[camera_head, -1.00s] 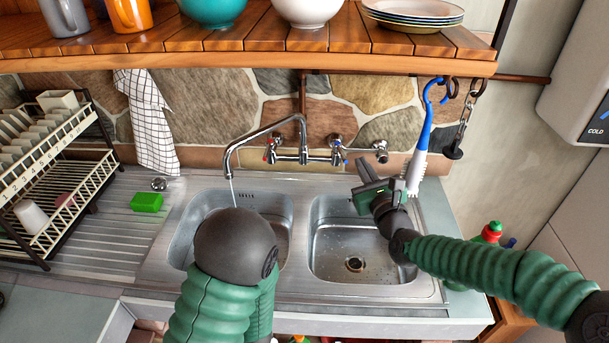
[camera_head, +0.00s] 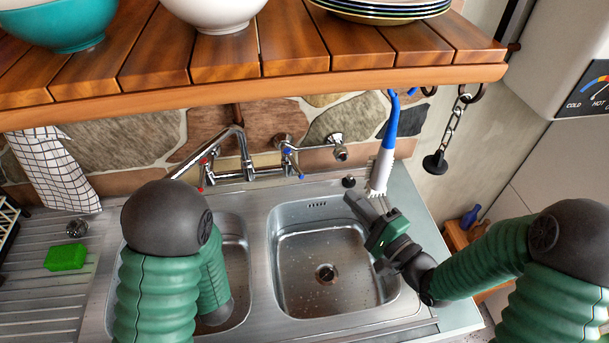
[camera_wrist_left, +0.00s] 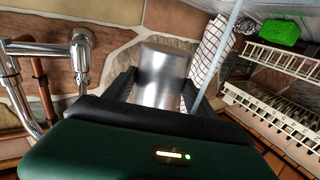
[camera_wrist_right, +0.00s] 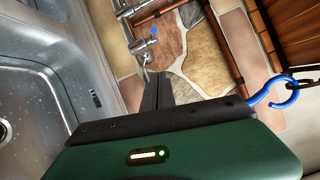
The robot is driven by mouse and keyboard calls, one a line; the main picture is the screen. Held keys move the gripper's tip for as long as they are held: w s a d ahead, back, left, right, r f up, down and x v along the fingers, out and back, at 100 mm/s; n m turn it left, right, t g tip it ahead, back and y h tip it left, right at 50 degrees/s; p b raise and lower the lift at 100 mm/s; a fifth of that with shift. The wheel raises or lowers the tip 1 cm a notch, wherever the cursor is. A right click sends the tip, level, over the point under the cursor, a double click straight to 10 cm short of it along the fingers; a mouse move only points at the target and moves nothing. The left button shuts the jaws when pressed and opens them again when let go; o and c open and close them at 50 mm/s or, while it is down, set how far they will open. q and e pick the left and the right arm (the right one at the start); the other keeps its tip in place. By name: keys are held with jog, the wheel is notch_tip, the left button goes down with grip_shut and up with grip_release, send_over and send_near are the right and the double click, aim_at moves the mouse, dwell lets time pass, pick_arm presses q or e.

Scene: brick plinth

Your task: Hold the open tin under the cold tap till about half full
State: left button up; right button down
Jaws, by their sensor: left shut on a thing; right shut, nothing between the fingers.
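In the left wrist view a shiny metal tin (camera_wrist_left: 160,75) sits between the two dark fingers of my left gripper (camera_wrist_left: 158,92), which is shut on it. A thin water stream (camera_wrist_left: 225,48) crosses beside the tin there; I cannot tell whether any enters it. The tin's mouth and water level do not show. In the head view my left arm hides the tin, the gripper and the spout's end. The cold tap handle (camera_head: 288,152), marked blue, is right of the spout (camera_head: 205,150). My right gripper (camera_head: 352,198) is shut and empty above the right basin's far right corner.
The right basin (camera_head: 325,260) is empty but for droplets. A blue-handled brush (camera_head: 386,150) hangs close behind my right gripper. A wooden shelf (camera_head: 260,70) with bowls and plates overhangs the tap. A green sponge (camera_head: 66,257) lies on the left drainer.

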pick_arm(q)
jog(key=shift+s+d+r, duration=0.15)
jog(key=shift+d+r, duration=0.15)
jog(key=shift+r, duration=0.15)
pick_arm(e)
jog(key=x, duration=0.3)
pick_arm(q)
jog(key=shift+w+a+p, duration=0.3)
jog(key=shift+a+p, duration=0.15)
jog(key=shift+p, duration=0.1)
jog(key=shift+s+a+r+p, duration=0.1)
jog(key=shift+a+r+p, duration=0.1)
jog(key=shift+r+p, duration=0.3)
jog(key=shift+s+d+r, duration=0.1)
jog(key=shift+d+r, duration=0.05)
jog(key=shift+d, duration=0.1)
pick_arm(e)
send_near(293, 165)
jog(key=w+a, duration=0.1)
jog(key=w, duration=0.4)
pick_arm(q)
jog(key=shift+d, duration=0.2)
pick_arm(e)
jog(key=shift+s+d+f, duration=0.1)
jog(key=shift+d+f, duration=0.05)
jog(key=shift+f, duration=0.05)
